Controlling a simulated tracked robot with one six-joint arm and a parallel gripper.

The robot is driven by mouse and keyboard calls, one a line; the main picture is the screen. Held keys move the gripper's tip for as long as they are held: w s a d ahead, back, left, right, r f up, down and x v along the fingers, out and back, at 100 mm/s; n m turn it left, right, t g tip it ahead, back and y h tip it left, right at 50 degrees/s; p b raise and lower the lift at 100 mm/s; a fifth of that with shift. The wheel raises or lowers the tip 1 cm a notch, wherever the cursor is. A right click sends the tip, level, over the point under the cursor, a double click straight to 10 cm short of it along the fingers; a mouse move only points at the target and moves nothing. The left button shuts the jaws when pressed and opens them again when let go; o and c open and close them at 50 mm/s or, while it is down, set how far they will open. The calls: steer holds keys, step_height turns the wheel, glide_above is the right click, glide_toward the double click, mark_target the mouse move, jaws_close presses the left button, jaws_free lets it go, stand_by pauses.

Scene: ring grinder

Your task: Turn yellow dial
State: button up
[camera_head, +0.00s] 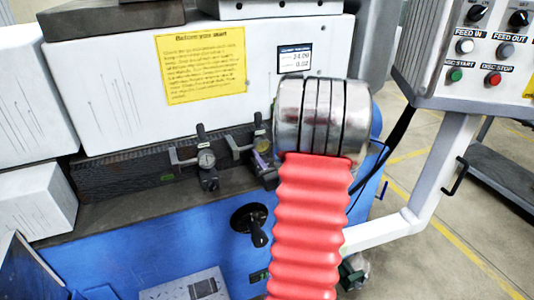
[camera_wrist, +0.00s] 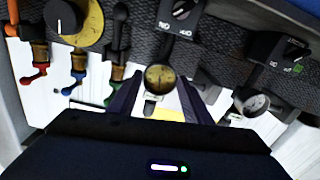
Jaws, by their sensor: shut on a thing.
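The yellow dial (camera_wrist: 160,78) is a small round gauge with a yellowish face, seen in the middle of the wrist view below a black switch block. My gripper (camera_wrist: 160,84) has its two dark purple fingers on either side of the dial and is shut on it. In the head view a bit of purple finger (camera_head: 263,147) shows beside my silver wrist and red bellows, at the rail of the machine. My arm hides most of the dial there.
A white-faced gauge (camera_wrist: 255,102) stands to the right in the wrist view. A larger yellow disc (camera_wrist: 88,24) with a black knob and several coloured levers (camera_wrist: 77,75) are at left. The control panel (camera_head: 480,60) stands right of my arm in the head view.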

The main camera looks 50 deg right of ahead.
steer(key=shift+c, duration=0.8)
steer(key=shift+n, duration=1.5)
steer(key=o, duration=1.1)
steer(key=shift+s, duration=0.1)
